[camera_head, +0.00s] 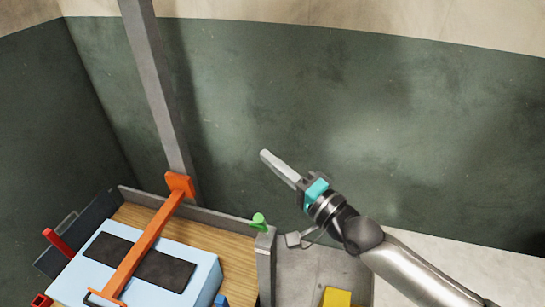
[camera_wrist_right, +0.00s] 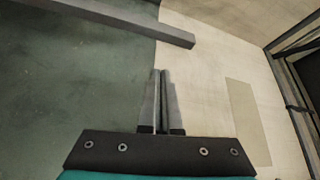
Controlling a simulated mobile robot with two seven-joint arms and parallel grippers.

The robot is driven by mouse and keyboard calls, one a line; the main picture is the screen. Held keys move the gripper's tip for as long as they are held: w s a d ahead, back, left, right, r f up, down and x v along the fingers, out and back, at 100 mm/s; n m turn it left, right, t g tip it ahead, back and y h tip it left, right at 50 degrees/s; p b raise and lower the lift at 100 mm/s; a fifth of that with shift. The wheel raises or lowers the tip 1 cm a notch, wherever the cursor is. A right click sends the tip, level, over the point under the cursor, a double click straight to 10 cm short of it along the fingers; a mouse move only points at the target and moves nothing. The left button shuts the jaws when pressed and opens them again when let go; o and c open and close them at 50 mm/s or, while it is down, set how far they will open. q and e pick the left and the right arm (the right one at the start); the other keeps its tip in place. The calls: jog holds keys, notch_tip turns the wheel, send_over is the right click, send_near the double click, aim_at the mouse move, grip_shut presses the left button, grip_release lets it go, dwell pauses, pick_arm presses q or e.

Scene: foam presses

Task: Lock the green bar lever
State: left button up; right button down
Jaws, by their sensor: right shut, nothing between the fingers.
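The green bar lever (camera_head: 259,221) is a small bright green piece at the top of a grey post, at the right edge of the press bed in the head view. My right gripper (camera_head: 264,154) is shut and empty. In the head view it appears above the green lever, in front of the dark green wall, and is apart from it. In the right wrist view its two fingers (camera_wrist_right: 160,75) lie together, facing the wall, and the green lever is not in that view. My left gripper is not in view.
An orange bar (camera_head: 140,248) crosses a light blue block (camera_head: 205,272) with dark pads on the wooden bed (camera_head: 233,252). A red handle (camera_head: 57,241) is at the left. A yellow block (camera_head: 337,297) lies at the bottom. A grey column (camera_head: 158,90) rises behind.

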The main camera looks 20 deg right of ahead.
dwell(0.3)
jog(key=n+g+y+b, duration=0.1)
jog(key=n+y+b, duration=0.2)
jog(key=b, duration=0.3)
send_over(262, 227)
jog(key=w+d, duration=0.2)
jog(key=d, duration=0.2)
notch_tip(262, 227, down, 9)
jog(key=s+d+f+n+g+y+b, duration=0.2)
jog(key=d+f+g+b, duration=0.2)
jog(key=d+f, duration=0.4)
jog(key=shift+f+n+b, duration=0.4)
jog(key=shift+f+b, duration=0.1)
jog(key=shift+f, duration=0.1)
jog(key=w+a, duration=0.3)
jog(key=a, duration=0.6)
jog(key=shift+f, duration=0.45)
